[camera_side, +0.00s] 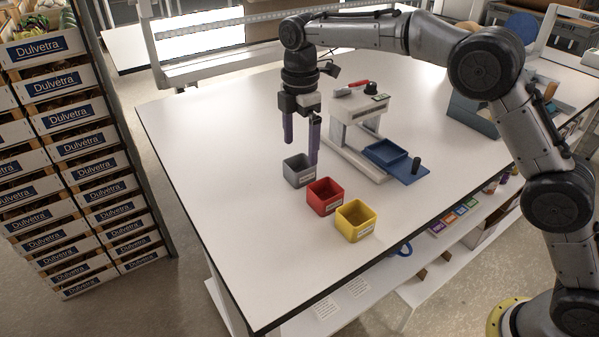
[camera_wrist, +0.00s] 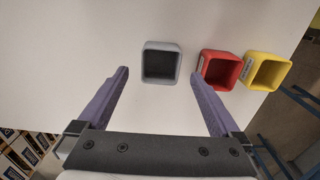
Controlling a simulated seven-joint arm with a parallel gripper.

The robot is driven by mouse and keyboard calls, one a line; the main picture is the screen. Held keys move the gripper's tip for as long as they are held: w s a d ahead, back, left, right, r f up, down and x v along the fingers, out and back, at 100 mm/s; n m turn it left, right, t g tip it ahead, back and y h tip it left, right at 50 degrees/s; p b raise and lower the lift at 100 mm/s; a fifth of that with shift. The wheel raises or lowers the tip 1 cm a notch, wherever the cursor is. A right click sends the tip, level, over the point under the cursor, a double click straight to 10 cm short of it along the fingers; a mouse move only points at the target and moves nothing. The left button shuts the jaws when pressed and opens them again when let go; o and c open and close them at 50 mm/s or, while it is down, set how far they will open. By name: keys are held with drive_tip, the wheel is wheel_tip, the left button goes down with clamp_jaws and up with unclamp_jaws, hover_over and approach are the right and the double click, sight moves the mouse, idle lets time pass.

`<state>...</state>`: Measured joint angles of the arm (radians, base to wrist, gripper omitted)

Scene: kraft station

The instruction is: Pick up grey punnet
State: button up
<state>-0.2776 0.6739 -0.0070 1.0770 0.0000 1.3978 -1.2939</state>
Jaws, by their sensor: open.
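The grey punnet (camera_side: 296,171) is an open, empty square box standing upright on the white table, at the left end of a short row of punnets. In the wrist view the grey punnet (camera_wrist: 161,63) lies beyond the fingertips, roughly centred between them. My gripper (camera_side: 302,146) is open, with its two purple fingers pointing down above and close to the grey punnet. In the wrist view my gripper (camera_wrist: 159,72) has nothing between its fingers. One finger overlaps the punnet's right side in the side view, and I cannot tell whether they touch.
A red punnet (camera_side: 325,197) and a yellow punnet (camera_side: 355,221) stand to the right of the grey one. A white press-like device (camera_side: 357,125) with a blue tray (camera_side: 386,153) stands behind. The table (camera_side: 220,150) is clear to the left.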

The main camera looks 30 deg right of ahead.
sight(300, 167)
drive_tip(key=shift+a+f, duration=0.1)
drive_tip(key=shift+f, duration=3.15)
drive_tip(key=c, duration=1.3)
